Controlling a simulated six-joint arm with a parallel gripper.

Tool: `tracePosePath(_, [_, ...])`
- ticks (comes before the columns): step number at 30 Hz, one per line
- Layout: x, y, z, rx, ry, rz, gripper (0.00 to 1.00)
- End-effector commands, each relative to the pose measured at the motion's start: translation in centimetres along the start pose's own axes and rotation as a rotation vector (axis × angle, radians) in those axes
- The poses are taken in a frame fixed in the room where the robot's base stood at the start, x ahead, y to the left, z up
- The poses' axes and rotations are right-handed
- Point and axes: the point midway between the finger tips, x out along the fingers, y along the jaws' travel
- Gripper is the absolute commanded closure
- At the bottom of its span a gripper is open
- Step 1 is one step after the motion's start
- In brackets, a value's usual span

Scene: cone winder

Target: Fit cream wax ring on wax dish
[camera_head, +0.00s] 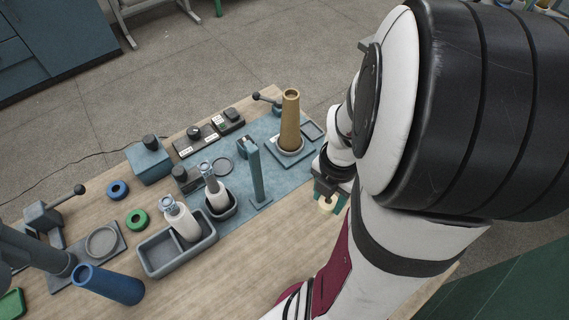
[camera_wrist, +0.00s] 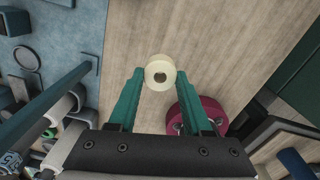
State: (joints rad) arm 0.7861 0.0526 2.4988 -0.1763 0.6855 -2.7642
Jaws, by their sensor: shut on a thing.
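The cream wax ring (camera_head: 327,204) is held between the green fingertips of my gripper (camera_head: 328,193), above the bare wood at the bench's right side. In the wrist view the ring (camera_wrist: 160,68) shows its round face and dark central hole, between the tips of my gripper (camera_wrist: 160,78). The ring is apart from any dish. A shallow round grey dish (camera_head: 221,165) lies on the blue mat behind the teal post; it may be the wax dish, but I cannot tell for sure. A similar round shape (camera_wrist: 27,58) shows at the wrist view's left.
A tan cone (camera_head: 290,118) stands on a plate at the mat's far right. The upright teal post (camera_head: 256,175) rises from the mat. Green (camera_head: 137,219) and blue (camera_head: 118,190) rings lie left. Bare wood lies in front.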

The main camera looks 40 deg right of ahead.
Motion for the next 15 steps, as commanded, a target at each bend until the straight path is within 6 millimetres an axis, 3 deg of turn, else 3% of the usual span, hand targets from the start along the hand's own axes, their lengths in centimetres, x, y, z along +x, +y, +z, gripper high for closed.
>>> tracePosePath(2, [-0.4,0.0,0.6,-0.001,-0.002,0.001,1.00])
tracePosePath(5, [-0.6,1.9,1.6,-0.007,0.000,-0.001,1.00])
tracePosePath(11, [0.1,11.0,3.2,-0.014,0.000,-0.002,1.00])
tracePosePath(15, [1.3,18.5,2.2,-0.013,0.001,-0.003,1.00])
